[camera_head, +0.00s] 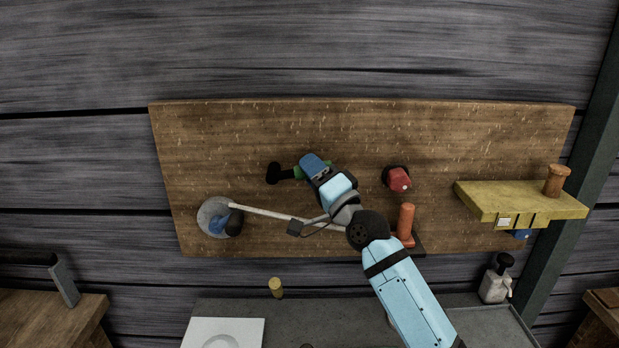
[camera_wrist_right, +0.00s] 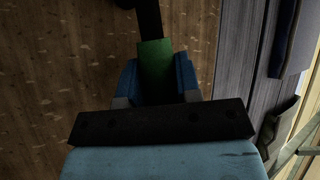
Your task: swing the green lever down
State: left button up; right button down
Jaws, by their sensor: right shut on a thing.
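The green lever (camera_head: 299,171) is on the upright wooden board, with its black pivot end (camera_head: 273,173) at left. It lies roughly level, reaching right from the pivot. My right gripper (camera_head: 312,166) is at its right end and hides part of it. In the right wrist view the green grip (camera_wrist_right: 155,62) sits between the two blue fingers (camera_wrist_right: 156,85) of my right gripper, which is shut on it. A black arm runs from the grip to the top of that view. My left gripper is not in view.
The wooden board (camera_head: 450,130) also bears a grey disc (camera_head: 209,212) with a pale rod below the lever, a red knob (camera_head: 398,180), an orange upright handle (camera_head: 406,222) and a yellow shelf (camera_head: 510,200). A small yellow cylinder (camera_head: 276,287) is below the board.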

jog(key=shift+f+m+t+b, duration=0.7)
jog(key=shift+m+b, duration=0.15)
jog(key=shift+m, duration=0.15)
jog(key=shift+m+h, duration=0.3)
jog(key=c, duration=1.1)
grip_release()
jog(key=shift+f, duration=0.1)
